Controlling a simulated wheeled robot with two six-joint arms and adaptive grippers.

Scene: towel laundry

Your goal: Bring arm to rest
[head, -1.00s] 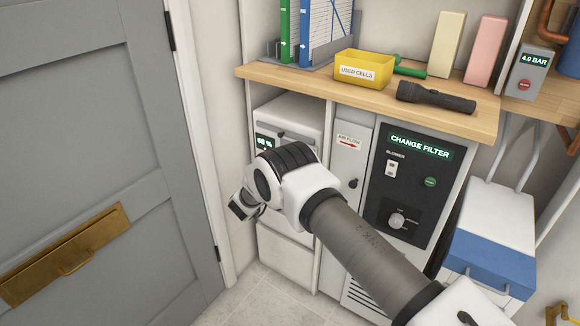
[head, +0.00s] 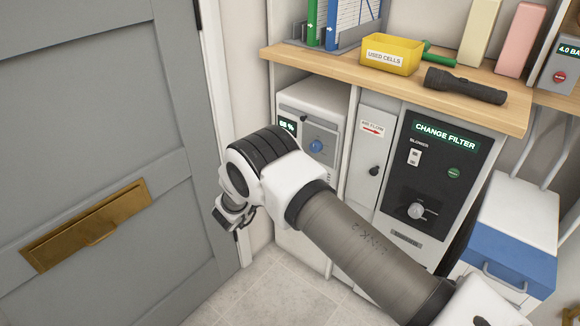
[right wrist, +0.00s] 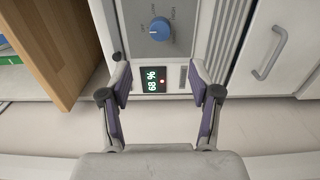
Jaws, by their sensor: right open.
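My right arm reaches in from the lower right of the head view. Its gripper (head: 232,215) points down and left, in front of the grey door and beside the white cabinet unit. In the right wrist view the right gripper (right wrist: 158,85) is open, its two fingers apart with nothing between them. Beyond the fingers that view shows a white unit with a blue knob (right wrist: 160,28) and a display reading 68 % (right wrist: 154,80). My left gripper is not in view.
A grey door (head: 90,130) with a brass letter plate (head: 85,228) stands at left. A wooden shelf (head: 330,66) holds a yellow USED CELLS box (head: 390,56) and a black torch (head: 465,86). A CHANGE FILTER panel (head: 430,180) and a blue-and-white box (head: 512,250) are at right. Tiled floor (head: 270,295) is clear below.

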